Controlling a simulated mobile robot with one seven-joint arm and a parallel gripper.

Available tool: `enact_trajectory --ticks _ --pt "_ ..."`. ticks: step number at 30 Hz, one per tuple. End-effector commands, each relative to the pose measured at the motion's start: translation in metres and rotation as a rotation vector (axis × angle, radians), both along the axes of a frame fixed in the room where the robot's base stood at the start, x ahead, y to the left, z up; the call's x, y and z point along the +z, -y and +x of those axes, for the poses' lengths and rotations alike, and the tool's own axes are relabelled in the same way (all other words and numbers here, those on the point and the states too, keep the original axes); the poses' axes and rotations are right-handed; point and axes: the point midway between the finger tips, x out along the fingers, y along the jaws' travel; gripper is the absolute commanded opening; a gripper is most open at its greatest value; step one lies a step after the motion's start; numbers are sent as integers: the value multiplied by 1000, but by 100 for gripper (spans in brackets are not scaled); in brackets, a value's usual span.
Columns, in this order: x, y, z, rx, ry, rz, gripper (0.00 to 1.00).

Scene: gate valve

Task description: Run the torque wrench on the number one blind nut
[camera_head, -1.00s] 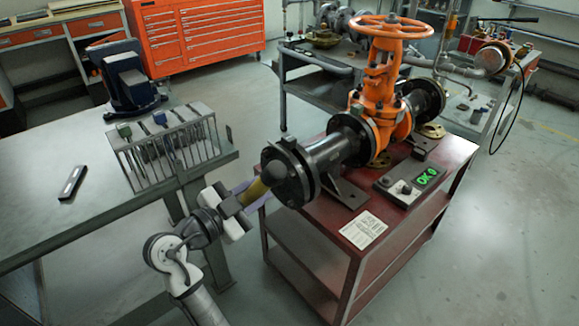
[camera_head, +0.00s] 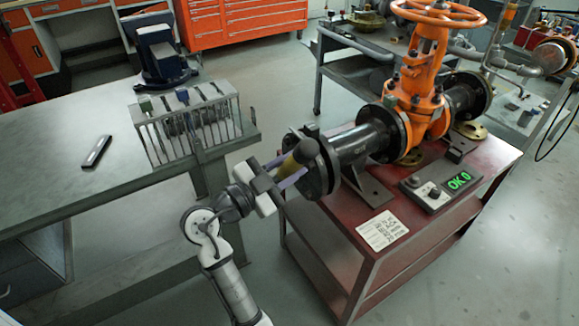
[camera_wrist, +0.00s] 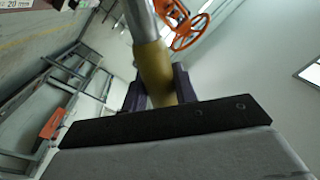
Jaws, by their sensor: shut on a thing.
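My gripper (camera_head: 282,181) is shut on the torque wrench (camera_head: 290,166), around its yellow-brown grip, in front of the pipe's near end. The wrench's grip (camera_wrist: 155,72) and grey shaft also show between my fingers in the wrist view. A dark rounded end of the tool overlaps the black blind flange (camera_head: 322,172) in the head view. I cannot tell whether it touches a nut. The number one nut cannot be made out. The orange gate valve (camera_head: 425,85) with its handwheel (camera_head: 438,12) sits on the pipe. The readout box (camera_head: 440,189) shows green "OK 0".
The pipe stands on a red cart (camera_head: 375,262) with a paper label (camera_head: 382,229). A grey bench (camera_head: 60,165) at left holds a wire tool rack (camera_head: 195,125) and a small dark device (camera_head: 97,151). Open floor lies between bench and cart.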

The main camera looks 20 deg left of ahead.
Motion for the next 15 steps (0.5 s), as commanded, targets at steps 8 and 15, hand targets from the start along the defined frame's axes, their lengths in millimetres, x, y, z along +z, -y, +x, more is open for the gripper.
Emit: enact_trajectory --ticks 8,15 --pt "-1 2 2 3 9 2 0" --pt "0 11 14 3 9 2 0"
